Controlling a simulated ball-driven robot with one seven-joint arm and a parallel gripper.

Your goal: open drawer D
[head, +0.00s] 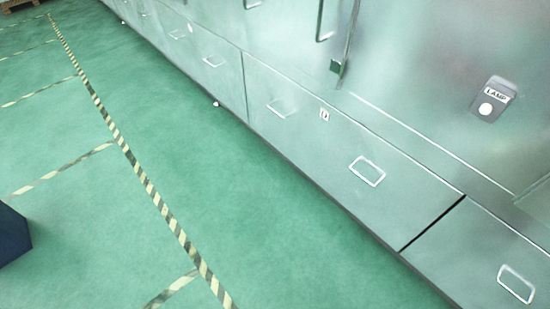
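A wide low steel drawer (320,150) fills the middle of the head view, at the foot of the cabinet front. It has two pale rectangular handles, one on its left half (280,108) and one on its right half (367,171). A small white label (324,114) sits near its top edge between them; its letter is too small to read surely, so I cannot tell whether this is drawer D. The drawer looks shut, its front flush with its neighbours. My gripper is not in view.
More low fronts with handles run on to the upper left (213,60) and lower right (515,283). A LAMP switch box (491,98) sits on the panel above. Green floor (200,170) with a striped line (150,188) lies clear before the cabinet. A dark blue block (12,236) shows at left.

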